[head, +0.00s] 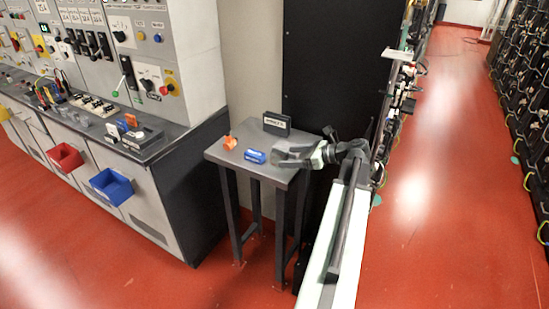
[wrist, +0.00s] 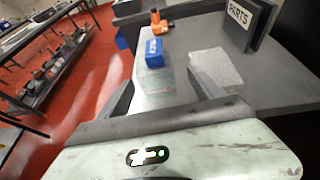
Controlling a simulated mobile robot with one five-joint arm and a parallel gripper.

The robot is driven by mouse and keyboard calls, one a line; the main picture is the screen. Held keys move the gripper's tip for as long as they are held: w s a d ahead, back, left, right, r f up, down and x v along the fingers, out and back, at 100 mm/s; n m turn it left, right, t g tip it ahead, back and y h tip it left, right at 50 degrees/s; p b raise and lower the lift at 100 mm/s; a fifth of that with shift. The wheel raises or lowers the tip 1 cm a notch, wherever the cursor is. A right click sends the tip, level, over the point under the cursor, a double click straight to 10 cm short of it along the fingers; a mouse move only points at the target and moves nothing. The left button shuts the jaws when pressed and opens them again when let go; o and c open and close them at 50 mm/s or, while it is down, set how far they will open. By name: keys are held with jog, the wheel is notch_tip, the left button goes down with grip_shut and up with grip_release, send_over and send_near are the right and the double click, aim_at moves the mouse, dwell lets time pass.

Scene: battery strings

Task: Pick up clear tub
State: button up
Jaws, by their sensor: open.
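The clear tub (wrist: 157,88) seems to be the pale, see-through shape on the grey table in the wrist view, just in front of a blue block. My gripper (wrist: 165,88) is open, with one dark finger on each side of that shape. I cannot tell whether either finger touches it. In the head view my gripper (head: 283,155) is low over the right part of the small table (head: 222,156), and I cannot make out the tub there.
The blue block (head: 255,156) and an orange object (head: 230,142) lie left of my gripper. A dark PARTS sign (wrist: 248,20) stands at the table's back. A grey speckled block (wrist: 217,70) lies near the right finger. A control bench (head: 190,140) stands to the left.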

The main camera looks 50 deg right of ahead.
aim_at(273, 159)
jog(key=shift+b+x, duration=0.55)
jog(key=shift+x, duration=0.95)
jog(key=x, duration=0.1)
jog(key=b+x, duration=0.1)
jog(key=x, duration=0.1)
jog(key=b+x, duration=0.1)
jog(key=x, duration=0.1)
jog(key=shift+s+a+f, duration=0.1)
jog(key=shift+s+a, duration=0.05)
jog(key=shift+a, duration=0.1)
jog(key=c, duration=1.4)
